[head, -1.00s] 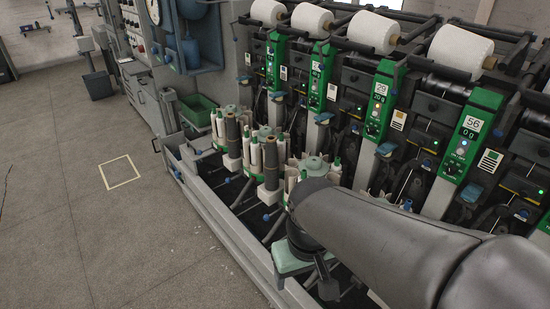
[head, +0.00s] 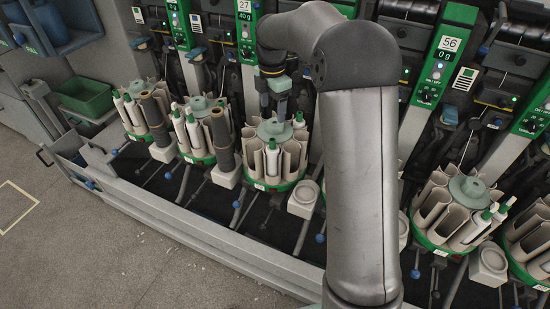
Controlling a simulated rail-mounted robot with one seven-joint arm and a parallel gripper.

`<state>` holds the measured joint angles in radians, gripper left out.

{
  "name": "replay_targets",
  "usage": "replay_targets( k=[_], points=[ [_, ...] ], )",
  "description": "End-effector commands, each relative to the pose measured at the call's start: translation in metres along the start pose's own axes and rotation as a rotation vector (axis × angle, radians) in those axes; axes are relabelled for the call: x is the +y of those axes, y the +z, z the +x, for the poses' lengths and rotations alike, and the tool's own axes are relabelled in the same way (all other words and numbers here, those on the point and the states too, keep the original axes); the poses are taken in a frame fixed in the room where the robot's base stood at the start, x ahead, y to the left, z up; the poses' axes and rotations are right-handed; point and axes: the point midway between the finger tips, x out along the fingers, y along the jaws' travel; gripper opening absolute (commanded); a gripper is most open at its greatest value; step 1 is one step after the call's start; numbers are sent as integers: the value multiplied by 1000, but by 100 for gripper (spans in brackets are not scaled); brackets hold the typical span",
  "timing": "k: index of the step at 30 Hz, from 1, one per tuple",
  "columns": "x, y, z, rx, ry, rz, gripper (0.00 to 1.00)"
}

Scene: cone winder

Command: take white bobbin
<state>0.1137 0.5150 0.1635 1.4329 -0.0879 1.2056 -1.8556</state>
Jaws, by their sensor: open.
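My gripper (head: 273,106) points down in the head view, its two dark fingers apart and empty. It is above the middle round magazine (head: 268,183), which has a green base and beige upright pockets. Two white bobbins with green tips stand in this magazine, one at its front (head: 272,158) and one at its right side (head: 298,122). The fingers appear above and behind the front bobbin, apart from it; the exact gap is hard to tell. More white bobbins stand in the magazine to the left (head: 194,132), the far left one (head: 134,112) and the right one (head: 479,226).
Dark tubes (head: 222,140) stand upright on pale blocks beside the left magazines. Winding units with green panels (head: 444,55) line the back. A grey rail (head: 200,235) with blue-knobbed levers runs along the front. A green bin (head: 85,97) is at left; open floor lies at lower left.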

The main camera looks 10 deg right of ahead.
Motion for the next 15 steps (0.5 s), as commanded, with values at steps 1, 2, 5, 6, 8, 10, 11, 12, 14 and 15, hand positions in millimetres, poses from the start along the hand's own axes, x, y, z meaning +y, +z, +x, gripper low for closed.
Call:
replay_targets(
  k=[1, 2, 5, 6, 8, 10, 11, 12, 14, 15],
  points=[
    [-1, -1, 11, 2, -5, 0, 69],
    [-1, -1, 18, 3, -6, 0, 69],
    [-1, -1, 40, 3, -6, 1, 69],
    [-1, -1, 49, 2, -6, 2, 69],
    [-1, -1, 62, 2, -6, 2, 69],
    [-1, -1, 74, 2, -5, 2, 69],
    [-1, -1, 79, 2, -4, 2, 69],
    [-1, -1, 85, 2, -4, 2, 69],
    [0, -1, 91, 1, -2, 2, 69],
    [0, -1, 94, 1, -2, 3, 69]
  ],
)
